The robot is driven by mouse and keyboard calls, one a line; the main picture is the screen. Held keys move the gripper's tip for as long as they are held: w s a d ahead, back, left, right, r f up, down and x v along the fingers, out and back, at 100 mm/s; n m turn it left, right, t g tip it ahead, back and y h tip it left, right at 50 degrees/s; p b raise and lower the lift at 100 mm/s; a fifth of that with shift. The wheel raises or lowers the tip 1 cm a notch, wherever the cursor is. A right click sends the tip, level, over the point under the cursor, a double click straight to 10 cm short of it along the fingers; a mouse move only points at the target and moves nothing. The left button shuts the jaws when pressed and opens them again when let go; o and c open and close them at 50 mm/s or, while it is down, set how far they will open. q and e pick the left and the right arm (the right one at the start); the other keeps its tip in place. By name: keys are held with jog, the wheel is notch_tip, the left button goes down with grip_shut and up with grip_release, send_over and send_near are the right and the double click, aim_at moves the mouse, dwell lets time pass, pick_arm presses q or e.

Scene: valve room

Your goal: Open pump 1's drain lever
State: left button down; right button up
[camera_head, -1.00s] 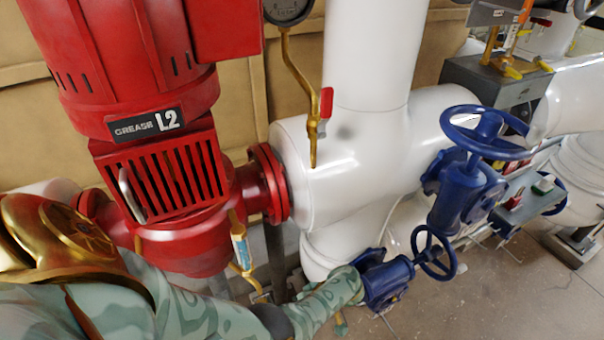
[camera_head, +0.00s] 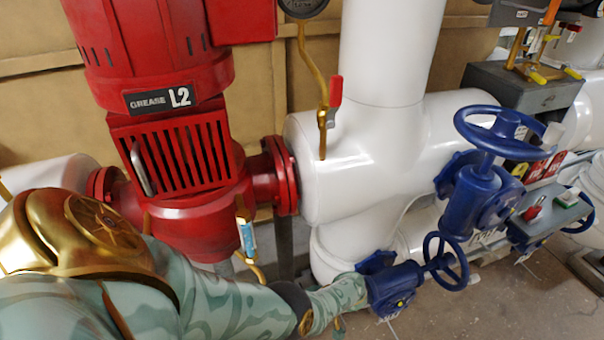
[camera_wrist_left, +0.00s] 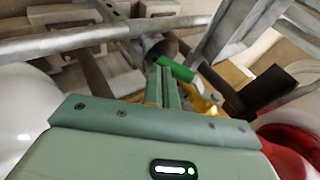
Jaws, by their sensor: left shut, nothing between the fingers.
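A green lever handle (camera_wrist_left: 178,68) shows in the left wrist view beside a yellow brass fitting (camera_wrist_left: 205,103). My left gripper (camera_wrist_left: 164,78) is shut and empty, its fingers very close to the green handle; I cannot tell whether they touch. In the head view my left arm reaches low beside the small blue valve, and its fingers are mostly hidden. A red pump (camera_head: 185,215) with a "GREASE L2" plate (camera_head: 158,97) stands at the left; no pump number is readable. My right gripper is not in view.
A large white pipe (camera_head: 385,155) fills the middle, with a red-handled gauge valve (camera_head: 333,95). A small blue valve handwheel (camera_head: 446,262) and a larger blue handwheel (camera_head: 500,132) stand at the right. A grey pipe (camera_wrist_left: 75,38) crosses the wrist view. Floor shows at lower right.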

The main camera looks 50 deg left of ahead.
pick_arm(q)
jog(key=shift+s+a+f, duration=0.3)
jog(key=shift+s+f, duration=0.45)
jog(key=shift+s+a+f, duration=0.3)
jog(key=shift+s+f, duration=0.4)
jog(key=shift+f, duration=0.05)
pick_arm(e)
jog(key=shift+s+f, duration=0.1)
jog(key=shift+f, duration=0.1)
pick_arm(q)
jog(key=p+v, duration=0.4)
jog(key=v, duration=1.2)
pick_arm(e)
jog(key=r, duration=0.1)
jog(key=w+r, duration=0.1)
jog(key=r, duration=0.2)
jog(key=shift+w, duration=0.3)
pick_arm(q)
jog(key=shift+d, duration=0.1)
